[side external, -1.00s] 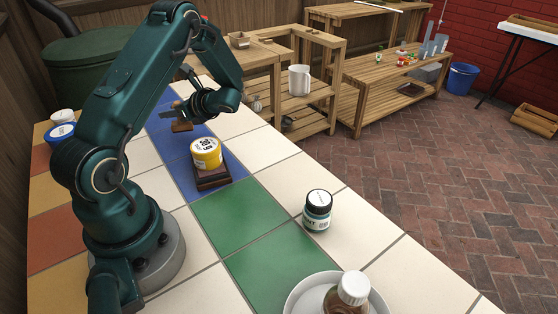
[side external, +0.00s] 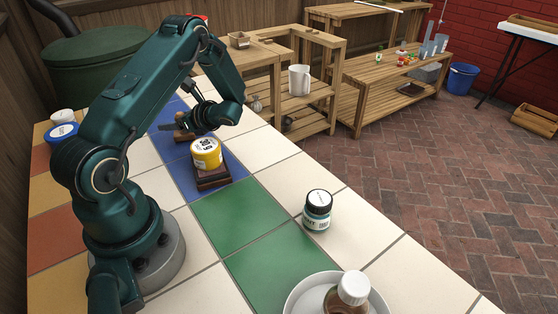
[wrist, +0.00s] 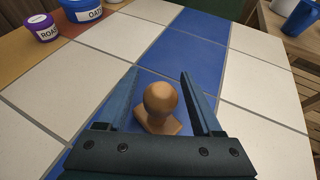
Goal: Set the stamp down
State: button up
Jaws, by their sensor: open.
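The stamp is a light wooden piece with a round knob (wrist: 161,98) above a wider base. In the wrist view it stands upright on a blue tile between my two fingers, with gaps at both sides. My gripper (wrist: 158,88) is open around it and low over the tiles. In the side view my gripper is over the far blue tiles, and the stamp (side external: 184,136) is partly hidden by it.
A yellow-labelled jar (side external: 206,153) stands on a dark block (side external: 213,181) close to my gripper. A dark jar (side external: 317,210) and a bottle in a white dish (side external: 294,299) are nearer. Purple (wrist: 42,27) and blue (wrist: 81,9) tubs stand back left.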

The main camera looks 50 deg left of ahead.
jog(key=shift+r, duration=0.1)
jog(key=shift+w+d+r, duration=0.1)
jog(key=shift+r, duration=0.05)
jog(key=v, duration=1)
jog(key=shift+w+d+r, duration=0.1)
jog(key=shift+w+d, duration=0.1)
jog(key=shift+d, duration=0.1)
jog(key=shift+w+d+r, duration=0.1)
jog(key=shift+d+r, duration=0.15)
jog(key=shift+d, duration=0.25)
jog(key=s+d+r+n+t+h, duration=0.2)
jog(key=d+r+n+t+h, duration=0.1)
jog(key=d, duration=0.5)
jog(key=s+d+r+n+t+h, duration=0.2)
jog(key=d+r+n+t+h, duration=0.1)
jog(key=d, duration=0.6)
jog(key=s+d+r+n+t+h, duration=0.2)
jog(key=d+r+n+t+h, duration=0.1)
jog(key=d+n+h, duration=0.3)
jog(key=shift+s+d+n+t, duration=0.15)
jog(key=shift+d+n+t, duration=0.6)
jog(key=shift+d, duration=0.45)
